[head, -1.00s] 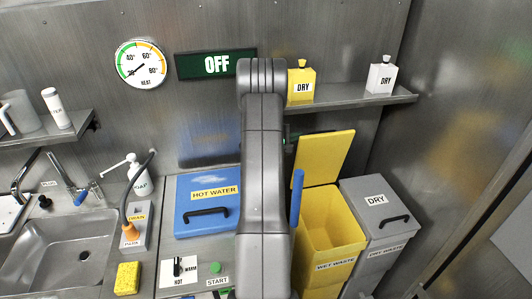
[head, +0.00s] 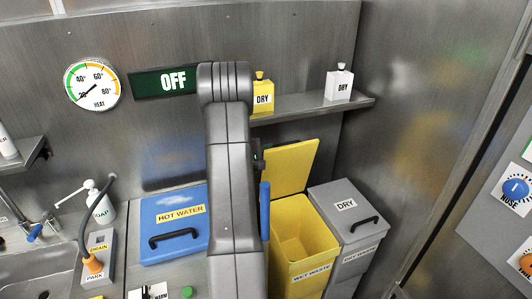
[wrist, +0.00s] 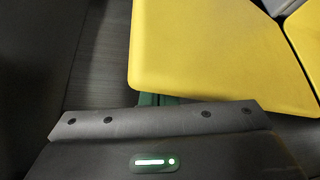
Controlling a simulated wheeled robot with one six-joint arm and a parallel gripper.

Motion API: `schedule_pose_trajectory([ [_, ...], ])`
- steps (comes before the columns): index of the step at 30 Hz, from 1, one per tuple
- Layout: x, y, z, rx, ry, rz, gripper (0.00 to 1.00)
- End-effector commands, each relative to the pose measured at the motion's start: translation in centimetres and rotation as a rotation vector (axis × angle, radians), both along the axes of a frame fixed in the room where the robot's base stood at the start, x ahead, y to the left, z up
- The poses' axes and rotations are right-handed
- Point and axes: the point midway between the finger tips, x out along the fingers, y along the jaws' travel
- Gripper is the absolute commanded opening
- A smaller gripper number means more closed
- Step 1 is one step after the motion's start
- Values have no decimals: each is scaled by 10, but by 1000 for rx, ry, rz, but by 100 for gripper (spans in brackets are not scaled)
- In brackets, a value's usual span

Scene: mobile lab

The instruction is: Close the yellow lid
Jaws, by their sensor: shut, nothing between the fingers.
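The yellow lid (head: 290,167) stands raised at the back of the yellow wet waste bin (head: 312,273), whose open top shows an empty-looking inside. In the wrist view the lid (wrist: 215,50) is a large yellow panel close in front of my gripper (wrist: 158,99). The green fingertips are shut and empty, partly hidden at the lid's lower edge. I cannot tell whether they touch it. In the head view my arm hides most of the gripper, just left of the lid.
A grey dry waste bin (head: 345,210) with a closed lid stands right of the yellow one. A blue hot water lid (head: 175,240) is closed at left. A blue upright bar (head: 265,210) stands beside the yellow bin. A shelf (head: 315,105) with two dry bottles is above.

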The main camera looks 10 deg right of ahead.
Motion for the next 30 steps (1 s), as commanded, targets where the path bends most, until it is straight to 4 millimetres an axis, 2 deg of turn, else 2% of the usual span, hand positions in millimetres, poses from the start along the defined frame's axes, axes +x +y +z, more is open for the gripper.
schedule_pose_trajectory([
  [1,-4,-1,-7,2,-12,-1,0],
  [21,-46,-9,-11,32,-168,-1,0],
  [30,-56,-11,-9,39,-201,-1,0],
])
